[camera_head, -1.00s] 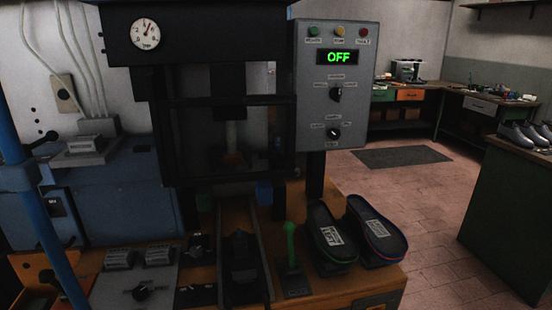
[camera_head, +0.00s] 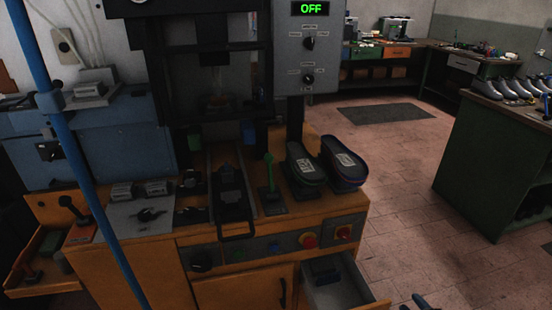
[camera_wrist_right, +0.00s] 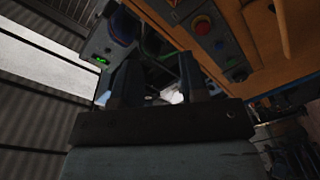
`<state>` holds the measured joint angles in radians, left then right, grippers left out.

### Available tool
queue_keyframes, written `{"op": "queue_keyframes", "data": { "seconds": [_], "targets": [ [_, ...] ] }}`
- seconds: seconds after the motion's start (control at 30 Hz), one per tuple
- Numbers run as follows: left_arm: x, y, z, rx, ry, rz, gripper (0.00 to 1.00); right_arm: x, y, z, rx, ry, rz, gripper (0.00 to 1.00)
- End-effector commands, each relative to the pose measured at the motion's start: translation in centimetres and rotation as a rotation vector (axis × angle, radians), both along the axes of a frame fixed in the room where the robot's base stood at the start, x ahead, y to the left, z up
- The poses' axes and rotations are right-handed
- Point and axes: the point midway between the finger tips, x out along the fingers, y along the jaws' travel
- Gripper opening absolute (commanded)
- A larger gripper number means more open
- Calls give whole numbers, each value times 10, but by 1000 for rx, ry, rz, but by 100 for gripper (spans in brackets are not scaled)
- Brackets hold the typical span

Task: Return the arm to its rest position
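My right gripper (camera_head: 418,302) just enters the bottom edge of the head view, right of the open drawer and in front of the bench. In the right wrist view its two dark fingers (camera_wrist_right: 160,82) stand apart with a clear gap and nothing between them, so it is open and empty. The press bench's orange underside or front shows above the fingers there. My left gripper is in neither view. The heel press (camera_head: 215,90) stands at the back of the bench, its display (camera_head: 311,8) reading OFF.
A drawer (camera_head: 340,290) stands open at the bench's right front. Two dark shoe soles (camera_head: 304,165) lie on the bench beside a green lever (camera_head: 269,172). A blue pole (camera_head: 75,150) rises at the left. A green cabinet (camera_head: 490,165) with shoes stands right; floor between is clear.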

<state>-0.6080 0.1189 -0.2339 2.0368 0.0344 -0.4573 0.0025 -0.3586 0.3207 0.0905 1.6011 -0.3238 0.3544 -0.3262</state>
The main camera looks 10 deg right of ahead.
Motion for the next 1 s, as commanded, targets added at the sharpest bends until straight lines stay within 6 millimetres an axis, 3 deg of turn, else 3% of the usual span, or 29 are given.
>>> {"op": "queue_keyframes", "data": {
  "seconds": [0.2,0.43,0.5,0.67,1.0],
  "targets": [
    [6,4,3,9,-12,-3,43,9,-49,24,-141,0,53,39],
    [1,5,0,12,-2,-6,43,19,-89,52,-265,9,104,39],
    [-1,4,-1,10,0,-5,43,6,-60,38,-169,88,81,39],
    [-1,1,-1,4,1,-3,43,-23,-14,18,2,261,37,39],
    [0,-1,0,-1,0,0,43,-105,80,-13,301,640,-46,39]
  ]
}}
